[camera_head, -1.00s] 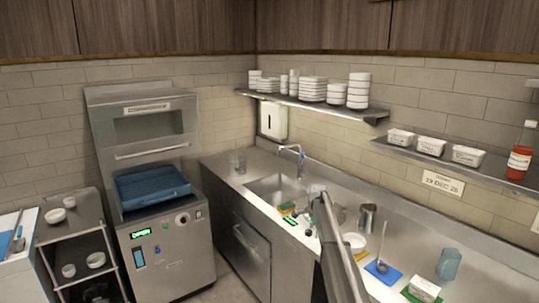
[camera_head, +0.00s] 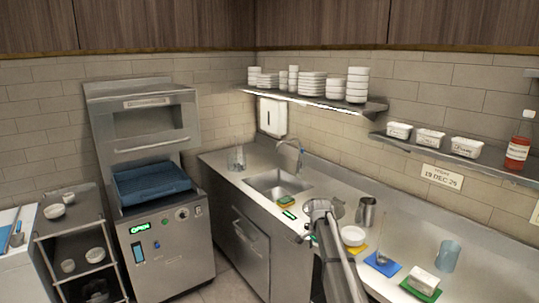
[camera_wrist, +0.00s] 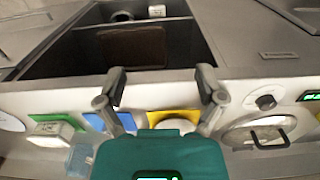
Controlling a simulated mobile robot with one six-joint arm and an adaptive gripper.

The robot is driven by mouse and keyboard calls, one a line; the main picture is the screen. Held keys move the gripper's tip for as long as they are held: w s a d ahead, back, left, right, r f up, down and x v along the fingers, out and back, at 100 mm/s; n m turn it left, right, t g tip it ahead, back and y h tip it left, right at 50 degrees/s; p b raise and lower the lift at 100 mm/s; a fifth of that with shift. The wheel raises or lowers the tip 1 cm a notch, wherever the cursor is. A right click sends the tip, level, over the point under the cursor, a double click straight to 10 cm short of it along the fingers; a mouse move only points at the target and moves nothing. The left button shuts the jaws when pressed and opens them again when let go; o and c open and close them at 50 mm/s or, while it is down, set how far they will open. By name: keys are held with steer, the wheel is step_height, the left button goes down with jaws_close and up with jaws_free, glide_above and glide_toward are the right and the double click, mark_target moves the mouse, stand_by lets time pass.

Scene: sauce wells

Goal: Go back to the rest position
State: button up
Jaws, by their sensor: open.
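My arm rises from the bottom of the head view in front of the counter, and its end, my gripper, is at the counter's front edge, largely hidden by my own wrist. In the wrist view my gripper (camera_wrist: 161,86) has its two fingers spread apart with nothing between them. Beyond the fingers is an open dark compartment (camera_wrist: 70,55).
The counter holds a sink (camera_head: 276,181), a metal jug (camera_head: 366,212), a white bowl (camera_head: 353,236), a bluish cup (camera_head: 447,256) and a white tub (camera_head: 423,282) on a green mat. A dishwasher (camera_head: 150,210) with a blue rack stands left, beside a cart (camera_head: 70,225).

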steer(key=s+f+n+b, duration=0.2)
steer(key=s+n, duration=0.1)
steer(key=s, duration=0.8)
steer(key=s+f+n+b, duration=0.2)
steer(key=s+n, duration=0.2)
steer(key=s, duration=0.6)
steer(key=s+a+f+n+b, duration=0.1)
steer(key=s+f+n+b, duration=0.1)
steer(key=s, duration=0.9)
steer(key=shift+s+f+n+b, duration=0.35)
steer(key=shift+f+n, duration=0.25)
steer(key=shift+n, duration=0.4)
